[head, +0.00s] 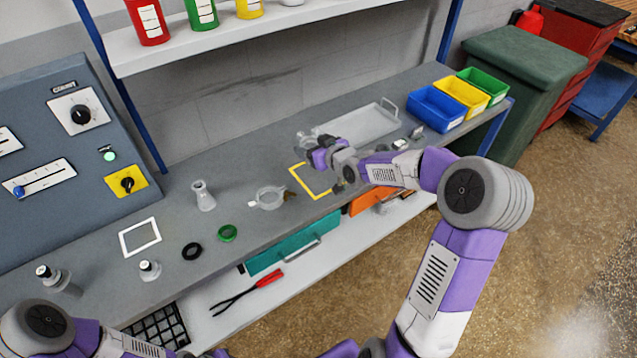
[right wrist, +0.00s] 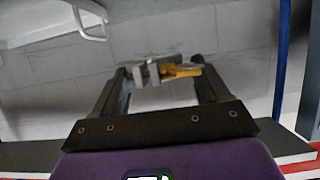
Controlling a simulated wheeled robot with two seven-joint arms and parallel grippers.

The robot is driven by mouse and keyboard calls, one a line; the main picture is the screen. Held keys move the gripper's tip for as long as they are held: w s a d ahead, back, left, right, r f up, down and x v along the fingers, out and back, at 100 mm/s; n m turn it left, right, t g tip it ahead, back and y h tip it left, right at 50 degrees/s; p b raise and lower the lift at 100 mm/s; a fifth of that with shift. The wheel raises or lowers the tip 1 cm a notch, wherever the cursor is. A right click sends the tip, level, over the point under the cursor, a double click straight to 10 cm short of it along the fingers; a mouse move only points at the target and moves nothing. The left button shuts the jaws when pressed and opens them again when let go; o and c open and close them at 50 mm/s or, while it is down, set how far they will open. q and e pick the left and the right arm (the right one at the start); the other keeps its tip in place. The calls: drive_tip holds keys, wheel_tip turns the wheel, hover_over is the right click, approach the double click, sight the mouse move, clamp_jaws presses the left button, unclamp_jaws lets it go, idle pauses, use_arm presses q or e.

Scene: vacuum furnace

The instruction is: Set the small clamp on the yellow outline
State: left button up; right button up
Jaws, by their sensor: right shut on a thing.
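The small clamp, grey metal with a brass-yellow part (right wrist: 180,71), is between the fingertips of my right gripper (right wrist: 162,78) in the right wrist view. The gripper is shut on it and holds it out in front of the fingers. In the head view my right gripper (head: 309,146) is over the bench, just beyond the far left corner of the yellow outline (head: 303,180). My right forearm and wrist cover the outline's right part. The clamp is hard to make out in the head view. My left gripper is out of view; only its arm shows at the lower left.
A larger ring clamp (head: 268,198) lies left of the outline. A grey tray (head: 368,124) with handles lies behind my right gripper. A white outline (head: 140,237), a black ring (head: 192,251), a green ring (head: 227,233) and a metal fitting (head: 203,197) are further left. Colored bins (head: 436,108) stand right.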

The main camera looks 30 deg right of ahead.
sight(321, 178)
drive_tip(key=shift+s+d+f+b, duration=0.15)
drive_tip(key=shift+d+f, duration=0.2)
drive_tip(key=shift+d, duration=0.25)
drive_tip(key=shift+s+d+f+b, duration=0.15)
drive_tip(key=shift+d+f, duration=0.15)
drive_tip(key=shift+d, duration=0.25)
wheel_tip(321, 178, down, 10)
drive_tip(key=b, duration=0.4)
drive_tip(key=shift+w+r, duration=0.1)
drive_tip(key=shift+w, duration=0.05)
drive_tip(key=o, duration=1.1)
drive_tip(key=shift+f, duration=0.2)
drive_tip(key=shift+c, duration=0.2)
drive_tip(key=shift+r, duration=0.1)
